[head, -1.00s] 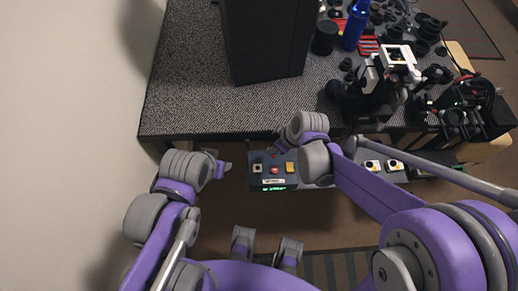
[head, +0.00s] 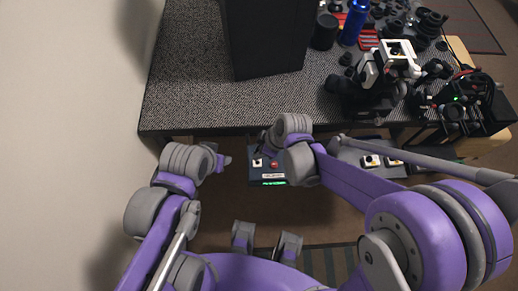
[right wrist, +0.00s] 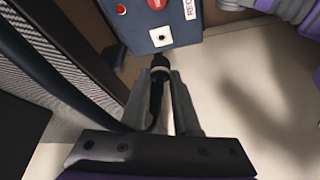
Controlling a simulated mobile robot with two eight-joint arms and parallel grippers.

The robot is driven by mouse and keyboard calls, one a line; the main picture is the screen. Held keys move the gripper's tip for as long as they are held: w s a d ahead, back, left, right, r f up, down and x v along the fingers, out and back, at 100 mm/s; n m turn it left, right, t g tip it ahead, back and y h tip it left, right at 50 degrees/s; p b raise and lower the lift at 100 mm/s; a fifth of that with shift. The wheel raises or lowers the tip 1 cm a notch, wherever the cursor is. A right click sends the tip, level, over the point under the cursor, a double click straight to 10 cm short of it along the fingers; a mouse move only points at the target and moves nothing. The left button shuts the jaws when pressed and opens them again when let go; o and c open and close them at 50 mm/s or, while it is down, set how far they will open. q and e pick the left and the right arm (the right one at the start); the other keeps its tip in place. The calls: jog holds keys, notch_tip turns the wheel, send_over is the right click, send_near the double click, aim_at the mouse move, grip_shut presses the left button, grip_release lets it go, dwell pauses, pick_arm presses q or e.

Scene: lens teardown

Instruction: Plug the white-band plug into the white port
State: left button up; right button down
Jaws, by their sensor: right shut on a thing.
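The blue-grey control box (head: 267,179) sits below the table's front edge. Its white port (head: 257,162) is a white square with a dark hole, and it also shows at the top of the right wrist view (right wrist: 161,37). My right gripper (right wrist: 164,78) is shut on the white-band plug (right wrist: 160,69), a black plug with a pale ring. The plug's front end is close to the box's edge, just below the port in the right wrist view, and not in the port. My left gripper (head: 223,160) is left of the box, with its fingers too small to read.
A red button (head: 274,165) is beside the port. The grey speckled table (head: 190,90) carries a tall black block (head: 265,40), a blue bottle (head: 354,22) and a white-and-black device (head: 385,65). A dark cable runs from the plug in the right wrist view.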

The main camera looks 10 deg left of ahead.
jog(key=shift+f+b, duration=1.35)
jog(key=shift+f, duration=0.85)
jog(key=shift+b, duration=0.3)
dwell(0.5)
jog(key=shift+f+b, duration=0.55)
jog(key=c, duration=0.6)
grip_release()
jog(key=shift+o, duration=0.2)
jog(key=p+v, duration=0.2)
jog(key=v, duration=0.8)
jog(key=shift+d+r, duration=0.25)
jog(key=shift+r, duration=0.1)
jog(key=shift+s, duration=0.1)
